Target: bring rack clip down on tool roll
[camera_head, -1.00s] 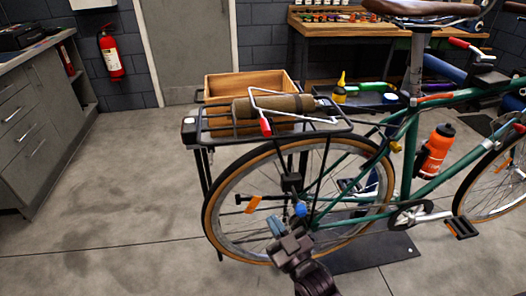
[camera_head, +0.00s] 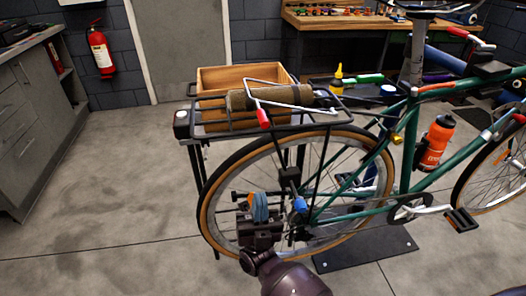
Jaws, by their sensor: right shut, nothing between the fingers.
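The rack clip, a pale bent wire bar (camera_head: 252,94) with a red grip (camera_head: 263,118) at its near end, is on the black rear rack (camera_head: 212,132) of the green bike. Its wire crosses in front of and above the tool roll (camera_head: 237,101), a brown-olive rolled bundle lying along the rack. I cannot tell whether the wire touches the roll. My right gripper (camera_head: 260,208) is shut and empty, with bluish fingertips, in front of the rear wheel, well below the red grip. My left gripper is not in view.
A wooden box (camera_head: 215,80) stands just behind the rack. The rear wheel (camera_head: 212,190) and its spokes are right behind my gripper. An orange bottle (camera_head: 435,143) sits on the bike frame. A workbench (camera_head: 300,20) is at the back. The floor at left is clear.

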